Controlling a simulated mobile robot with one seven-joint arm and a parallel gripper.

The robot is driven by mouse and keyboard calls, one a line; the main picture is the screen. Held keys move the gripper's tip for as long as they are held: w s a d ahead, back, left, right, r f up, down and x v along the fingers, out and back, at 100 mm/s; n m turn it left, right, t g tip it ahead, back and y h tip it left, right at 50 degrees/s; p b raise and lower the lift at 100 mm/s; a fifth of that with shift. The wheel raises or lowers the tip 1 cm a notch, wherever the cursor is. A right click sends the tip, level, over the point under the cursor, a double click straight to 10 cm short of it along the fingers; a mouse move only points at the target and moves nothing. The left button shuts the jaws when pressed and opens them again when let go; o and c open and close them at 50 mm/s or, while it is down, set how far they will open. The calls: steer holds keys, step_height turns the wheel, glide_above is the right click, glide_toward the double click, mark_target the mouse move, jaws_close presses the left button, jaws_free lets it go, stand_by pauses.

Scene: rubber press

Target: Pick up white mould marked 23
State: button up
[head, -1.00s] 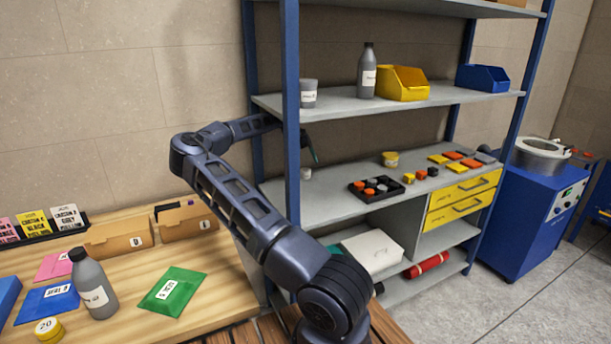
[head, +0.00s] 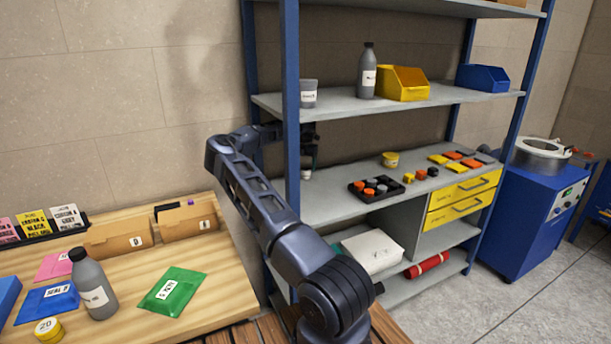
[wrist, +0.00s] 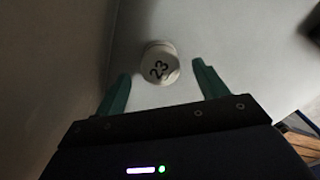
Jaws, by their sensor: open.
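The white mould marked 23 (wrist: 159,64) is a short white cylinder standing on the shelf in the wrist view, its number readable on top. It also shows in the head view as a small pale shape (head: 306,174) at the left end of the middle shelf, partly behind my gripper. My gripper (wrist: 161,80) is open, with its two green fingers apart on the left and right sides of the mould. In the head view my gripper (head: 309,158) hangs just above the mould. I cannot tell how much height lies between them.
The blue shelf post (head: 291,110) stands close beside my arm. The upper shelf (head: 345,106) is over my gripper. A black tray (head: 362,197) with several orange and grey pieces lies to the right. The shelf between is clear.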

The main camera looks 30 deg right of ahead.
mark_target(306, 169)
steer(key=shift+f, duration=2.1)
